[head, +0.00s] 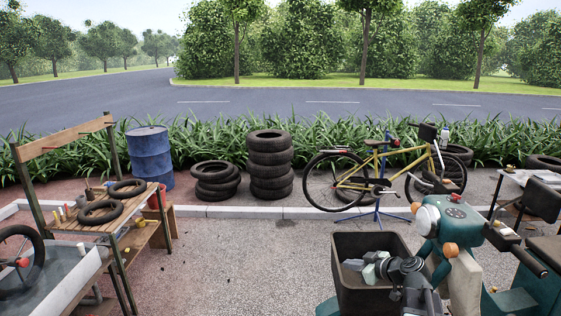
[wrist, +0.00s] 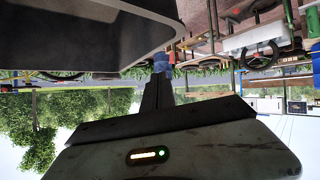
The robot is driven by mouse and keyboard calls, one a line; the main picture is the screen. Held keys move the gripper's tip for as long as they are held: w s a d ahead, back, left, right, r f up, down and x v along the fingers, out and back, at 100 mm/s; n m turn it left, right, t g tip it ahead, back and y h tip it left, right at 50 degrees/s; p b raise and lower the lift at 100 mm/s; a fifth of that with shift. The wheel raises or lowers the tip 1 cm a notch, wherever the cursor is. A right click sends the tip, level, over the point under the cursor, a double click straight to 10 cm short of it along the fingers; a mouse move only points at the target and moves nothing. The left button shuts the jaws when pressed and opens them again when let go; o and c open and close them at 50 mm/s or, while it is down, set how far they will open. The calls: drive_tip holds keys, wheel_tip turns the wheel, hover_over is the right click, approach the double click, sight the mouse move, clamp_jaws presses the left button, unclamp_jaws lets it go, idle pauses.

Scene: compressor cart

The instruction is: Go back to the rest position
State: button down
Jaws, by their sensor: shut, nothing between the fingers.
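My gripper (wrist: 158,88) shows in the wrist view as dark fingers closed together, with nothing held between them. Its pale body with a small lit strip fills the bottom of that view. The wrist picture is upside down, with the sky at the bottom. The bin's wall (wrist: 75,35) also shows close by at the upper left of the wrist view.
A wooden workbench (head: 85,226) with tyres and a grey tub (head: 60,285) stand at the left. A blue barrel (head: 150,157), tyre stacks (head: 270,165) and a yellow bicycle (head: 395,165) on a stand line the back. The paved middle (head: 240,265) is clear.

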drive_tip(key=s+a+f+g+h+b, duration=0.1)
drive_tip(key=s+a+f+g+b, duration=0.25)
drive_tip(key=s+a+f, duration=0.4)
drive_tip(key=s+a+f+g+h+b, duration=0.1)
drive_tip(key=s+a+f+g+b, duration=0.25)
drive_tip(key=a+f, duration=0.6)
drive_tip(key=s+d+f+m+g+h+p, duration=0.1)
drive_tip(key=s+d+f+m+g+h, duration=0.1)
drive_tip(key=s+d+m, duration=0.5)
drive_tip(key=d+m+g+h, duration=0.1)
drive_tip(key=h, duration=0.1)
drive_tip(key=shift+s+d+f+m+h, duration=0.2)
drive_tip(key=shift+d+f+m+h, duration=0.1)
drive_tip(key=shift+d+f+h, duration=0.1)
drive_tip(key=shift+d, duration=0.1)
